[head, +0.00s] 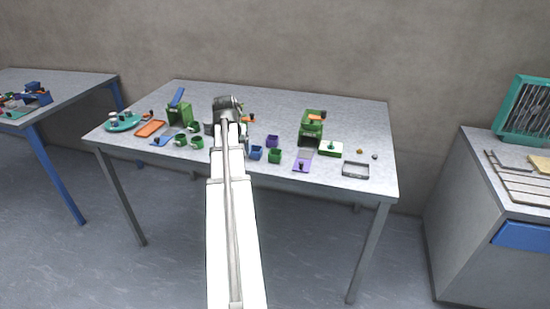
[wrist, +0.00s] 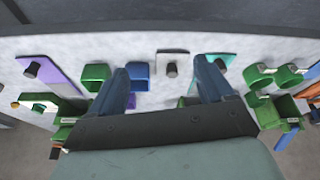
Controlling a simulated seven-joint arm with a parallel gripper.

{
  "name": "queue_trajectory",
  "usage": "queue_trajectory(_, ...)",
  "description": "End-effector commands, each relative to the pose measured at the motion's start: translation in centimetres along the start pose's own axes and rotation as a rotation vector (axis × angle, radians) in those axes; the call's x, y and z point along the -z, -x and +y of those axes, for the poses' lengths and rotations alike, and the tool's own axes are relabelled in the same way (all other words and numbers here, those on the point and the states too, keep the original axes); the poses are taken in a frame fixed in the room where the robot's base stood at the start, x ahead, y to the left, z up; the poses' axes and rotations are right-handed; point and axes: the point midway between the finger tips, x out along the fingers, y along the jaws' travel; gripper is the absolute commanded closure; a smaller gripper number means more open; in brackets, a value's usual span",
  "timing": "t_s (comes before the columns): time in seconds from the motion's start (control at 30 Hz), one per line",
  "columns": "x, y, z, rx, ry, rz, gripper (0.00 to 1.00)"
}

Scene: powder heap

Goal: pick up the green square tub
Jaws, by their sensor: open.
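The green square tub (head: 274,156) stands on the grey table near its front edge, right of my arm in the head view. In the wrist view the green tub (wrist: 95,76) is left of centre, just outside my left finger. A blue square tub (head: 256,152) stands beside it; in the wrist view the blue tub (wrist: 138,73) lies between the fingers, close to the left one. My gripper (wrist: 163,78) is open and empty, its fingers wide apart above the table. In the head view my arm hides the fingertips.
A purple tub (head: 272,141) stands behind the green and blue ones. Green mugs (head: 189,141) are left of my arm. A green machine-like stand (head: 311,128), a purple plate (head: 302,165) and a grey tray (head: 355,170) are to the right.

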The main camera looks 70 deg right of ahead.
Motion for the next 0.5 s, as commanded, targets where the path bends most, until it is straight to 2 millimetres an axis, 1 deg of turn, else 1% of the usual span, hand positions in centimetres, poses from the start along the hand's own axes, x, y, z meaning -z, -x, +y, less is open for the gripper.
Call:
queue_trajectory(0.03, 1.2, 0.9, 2.3, -0.012, -0.040, 0.011, 0.19)
queue_trajectory(0.1, 2.3, 1.9, 5.0, -0.026, -0.084, 0.021, 0.19)
queue_trajectory(0.2, 3.4, 3.2, 8.2, -0.042, -0.136, 0.035, 0.19)
queue_trajectory(0.3, 4.1, 4.1, 10.5, -0.054, -0.174, 0.043, 0.19)
queue_trajectory(0.33, 4.2, 4.4, 11.0, -0.057, -0.182, 0.045, 0.19)
queue_trajectory(0.4, 4.4, 4.7, 11.9, -0.062, -0.197, 0.048, 0.19)
queue_trajectory(0.5, 4.5, 4.6, 12.4, -0.065, -0.206, 0.050, 0.19)
